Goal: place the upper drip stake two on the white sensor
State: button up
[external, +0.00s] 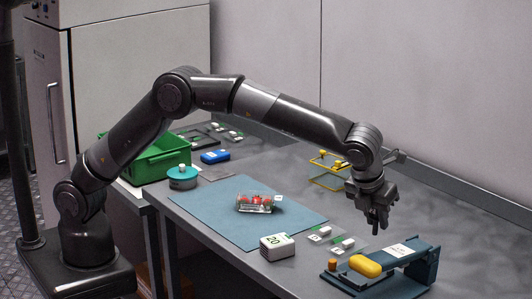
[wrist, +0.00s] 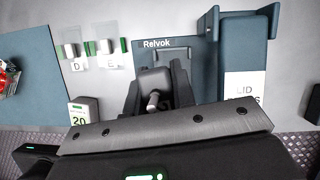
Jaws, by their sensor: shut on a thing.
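The white sensor (external: 277,247) is a small white box with a green "20" face, beside the front right corner of the blue mat. It also shows at the lower left of the wrist view (wrist: 85,112). My gripper (external: 378,222) is to its right, above the table and apart from it, pointing down. In the wrist view, my gripper (wrist: 156,100) is shut on a small dark grey piece (wrist: 153,82) with a lighter peg end. The fingers hide part of it. I cannot tell whether it is the upper drip stake two.
Two clear plates with small white-and-green pieces (external: 319,234) (external: 343,244) lie right of the mat (external: 230,222). A strawberry punnet (external: 255,203) is on the mat. A blue board (external: 345,283) bears a yellow oval piece (external: 365,266). A yellow wire rack (external: 328,178) stands behind.

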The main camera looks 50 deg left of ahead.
jog(key=s+a+r+n+g+y, duration=0.15)
jog(key=s+a+n, duration=0.25)
jog(key=s+a, duration=0.6)
jog(key=s+a+r+n+y, duration=0.1)
jog(key=s+a+r+n, duration=0.2)
jog(key=s+a, duration=0.65)
send_over(279, 236)
jog(key=s+d, duration=0.1)
jog(key=f, duration=0.7)
jog(key=shift+s, duration=0.2)
jog(key=shift+f, duration=2)
jog(key=shift+f, duration=0.1)
jog(key=o, duration=1)
jog(key=shift+d, duration=0.1)
jog(key=shift+c, duration=0.2)
jog(key=v, duration=1.2)
